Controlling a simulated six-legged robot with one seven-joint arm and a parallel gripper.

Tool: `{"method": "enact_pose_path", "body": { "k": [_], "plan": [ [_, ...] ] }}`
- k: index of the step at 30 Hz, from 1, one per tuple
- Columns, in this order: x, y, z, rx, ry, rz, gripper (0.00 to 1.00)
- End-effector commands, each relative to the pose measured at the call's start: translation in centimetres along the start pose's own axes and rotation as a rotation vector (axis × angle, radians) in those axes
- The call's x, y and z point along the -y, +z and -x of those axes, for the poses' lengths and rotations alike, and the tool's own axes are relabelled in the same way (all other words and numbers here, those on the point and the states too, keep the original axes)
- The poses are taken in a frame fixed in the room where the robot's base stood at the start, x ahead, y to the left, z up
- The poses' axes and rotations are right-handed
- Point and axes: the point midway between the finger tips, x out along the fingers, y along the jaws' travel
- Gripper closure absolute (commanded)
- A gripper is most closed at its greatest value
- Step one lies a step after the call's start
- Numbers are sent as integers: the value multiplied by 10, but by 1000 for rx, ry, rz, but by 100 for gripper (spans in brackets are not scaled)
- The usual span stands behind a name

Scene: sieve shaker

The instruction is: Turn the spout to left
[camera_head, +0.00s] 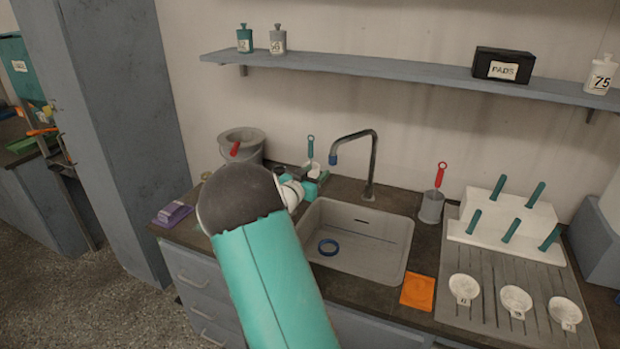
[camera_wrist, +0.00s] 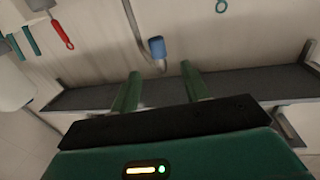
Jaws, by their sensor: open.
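The spout (camera_head: 356,136) is a dark grey arched tap pipe behind the sink. Its blue tip (camera_head: 333,159) points left over the sink's back left side. In the wrist view the blue tip (camera_wrist: 157,48) shows beyond my fingers, roughly in line with the gap between them. My gripper (camera_head: 318,181) is just left of and below the tip in the head view, partly hidden by my arm. In the wrist view my gripper (camera_wrist: 161,88) is open, with two green fingers apart and nothing between them.
A grey bucket (camera_head: 241,139) and a teal-handled tool (camera_head: 310,147) stand back left. A cup with a red-handled tool (camera_head: 440,175) stands right of the spout. A shelf (camera_head: 400,78) runs above.

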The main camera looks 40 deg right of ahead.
Motion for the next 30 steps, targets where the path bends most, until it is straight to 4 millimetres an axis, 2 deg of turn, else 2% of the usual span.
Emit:
{"method": "enact_pose_path", "body": {
  "k": [3,6,25,30],
  "plan": [
    [0,0,18,1,-1,-1,54],
    [0,-1,27,0,0,-2,54],
    [0,-1,29,1,0,-2,54],
    [14,-9,42,58,-81,-35,54]
  ]
}}
